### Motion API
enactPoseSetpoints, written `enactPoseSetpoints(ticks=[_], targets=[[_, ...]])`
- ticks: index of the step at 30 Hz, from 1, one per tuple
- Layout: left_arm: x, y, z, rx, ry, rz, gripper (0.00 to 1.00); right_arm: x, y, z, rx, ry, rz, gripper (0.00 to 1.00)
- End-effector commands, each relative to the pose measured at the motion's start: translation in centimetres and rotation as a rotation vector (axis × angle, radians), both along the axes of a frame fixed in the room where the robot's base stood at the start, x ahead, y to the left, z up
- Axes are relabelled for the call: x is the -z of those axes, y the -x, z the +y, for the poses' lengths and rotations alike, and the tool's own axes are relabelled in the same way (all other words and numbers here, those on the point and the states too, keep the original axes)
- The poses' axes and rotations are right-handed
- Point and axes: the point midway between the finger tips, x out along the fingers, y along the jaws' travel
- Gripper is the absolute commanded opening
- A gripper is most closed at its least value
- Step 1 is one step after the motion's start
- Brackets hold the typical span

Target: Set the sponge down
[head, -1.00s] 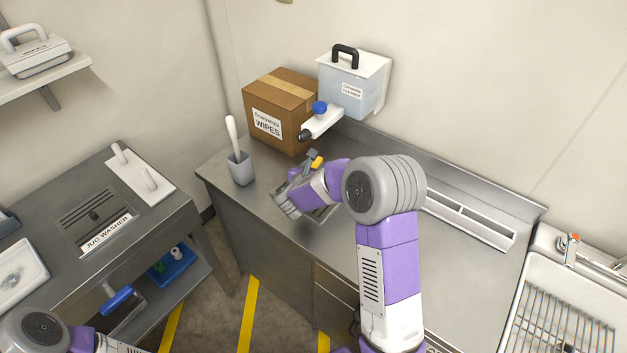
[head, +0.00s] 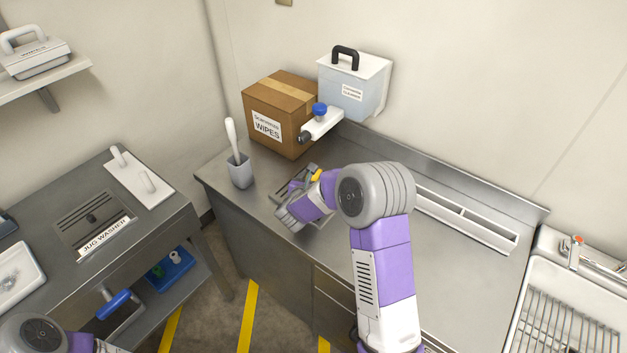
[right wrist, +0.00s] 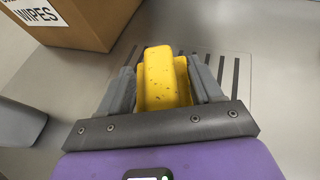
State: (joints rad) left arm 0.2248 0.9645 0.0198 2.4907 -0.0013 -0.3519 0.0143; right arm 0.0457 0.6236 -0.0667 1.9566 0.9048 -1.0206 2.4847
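The yellow sponge (right wrist: 166,78) sits between the two grey fingers of my right gripper (right wrist: 163,82), which press against its sides. In the head view a small yellow part of the sponge (head: 317,174) shows at my right gripper (head: 312,173), low over the steel counter (head: 260,200). Beneath it is a flat slotted plate (right wrist: 229,76), partly hidden by the sponge and gripper. I cannot tell whether the sponge touches the plate. Of my left arm only a link shows at the bottom left; its gripper is out of view.
A wipes box (head: 280,115) and a wall-mounted cleaner tank (head: 352,88) with a blue-knobbed spout (head: 320,122) stand behind the gripper. A grey cup with a white-handled brush (head: 240,172) is to the left. The sink (head: 565,300) is far right.

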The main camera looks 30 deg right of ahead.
Motion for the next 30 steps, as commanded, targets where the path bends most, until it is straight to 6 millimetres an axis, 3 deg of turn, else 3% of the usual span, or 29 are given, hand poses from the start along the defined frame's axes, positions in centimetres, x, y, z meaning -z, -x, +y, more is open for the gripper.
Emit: enactPoseSetpoints(ticks=[9,21,30], targets=[[-0.6,0.0,0.0,0.0,0.0,0.0,0.43,-0.5,0.2,0.3,-0.002,-0.001,-0.001,0.65],[-1.2,0.0,0.0,0.0,0.0,0.0,0.43,-3.7,5.6,5.8,-0.004,0.0,-0.002,0.65],[-1.4,0.0,0.0,0.0,0.0,0.0,0.43,-4.8,7.8,7.8,-0.001,0.0,-0.001,0.65]])
